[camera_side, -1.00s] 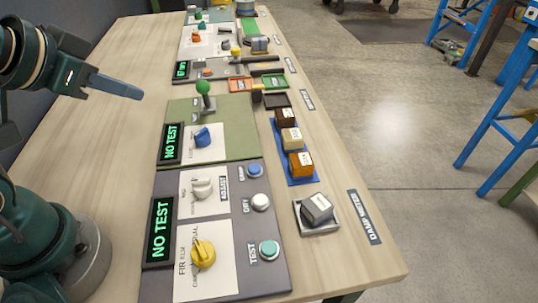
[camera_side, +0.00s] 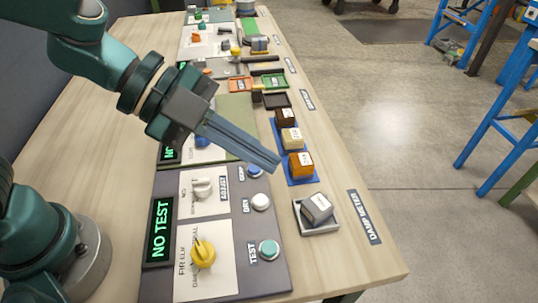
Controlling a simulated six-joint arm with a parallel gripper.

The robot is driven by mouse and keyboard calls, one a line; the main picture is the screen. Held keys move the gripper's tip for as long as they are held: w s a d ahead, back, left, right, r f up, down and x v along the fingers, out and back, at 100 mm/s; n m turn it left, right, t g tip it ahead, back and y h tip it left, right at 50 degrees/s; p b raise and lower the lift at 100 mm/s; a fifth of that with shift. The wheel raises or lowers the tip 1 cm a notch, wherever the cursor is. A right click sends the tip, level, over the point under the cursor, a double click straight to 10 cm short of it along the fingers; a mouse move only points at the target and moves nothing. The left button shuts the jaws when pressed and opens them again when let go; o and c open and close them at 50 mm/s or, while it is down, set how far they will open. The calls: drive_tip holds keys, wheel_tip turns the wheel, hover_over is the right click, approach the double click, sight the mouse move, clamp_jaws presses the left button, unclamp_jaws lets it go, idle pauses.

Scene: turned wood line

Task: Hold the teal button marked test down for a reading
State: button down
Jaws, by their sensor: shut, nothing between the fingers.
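The teal button (camera_side: 269,249) marked TEST sits at the lower right of the dark grey panel (camera_side: 272,279), nearest the camera. Nothing covers it. My gripper (camera_side: 278,163) is shut and empty. Its fingertips are in the air above the panel's far right corner, near the blue button (camera_side: 254,171), and apart from the teal button. The display (camera_side: 159,230) on this panel reads NO TEST in green. A grey block (camera_side: 317,208) sits in a small tray (camera_side: 323,230) right of the panel.
A white button (camera_side: 261,202) marked DRY, a yellow knob (camera_side: 203,253) and a pale knob (camera_side: 202,188) share the panel. Several wood blocks (camera_side: 300,164) stand on a blue tray to the right. My arm crosses the green panel (camera_side: 236,109). Bare table lies front right (camera_side: 350,272).

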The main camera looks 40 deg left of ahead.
sight(262, 247)
drive_tip(key=s+d+f+g, duration=0.1)
drive_tip(key=s+d+f+m+g, duration=0.1)
drive_tip(key=f, duration=0.1)
drive_tip(key=shift+s+d+m, duration=0.15)
drive_tip(key=shift+s+m, duration=0.15)
drive_tip(key=shift+f, duration=0.1)
drive_tip(key=shift+f, duration=4.35)
drive_tip(key=shift+f, duration=0.4)
